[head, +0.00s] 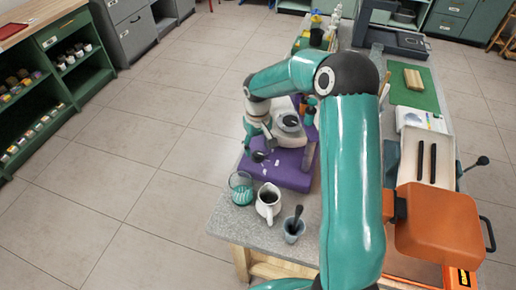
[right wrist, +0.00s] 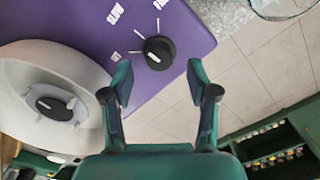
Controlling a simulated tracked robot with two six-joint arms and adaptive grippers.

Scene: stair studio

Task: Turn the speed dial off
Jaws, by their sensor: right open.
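The speed dial (right wrist: 158,53) is a round black knob on a purple panel (right wrist: 185,30) in the right wrist view, with white tick marks and labels around its left and upper sides. A small pale mark shows on its face; I cannot tell its setting. The dial is also visible on the purple base (head: 290,172) in the head view (head: 258,156). My right gripper (right wrist: 158,80) is open, its fingertips on either side just short of the dial, with nothing between them. It reaches down over the base in the head view (head: 257,145). My left gripper is not in view.
A white round part with a black centre (right wrist: 60,107) lies left of the dial. A glass (head: 240,186), a white pitcher (head: 268,204) and a grey cup (head: 293,230) stand on the near bench edge. Open floor lies left of the bench.

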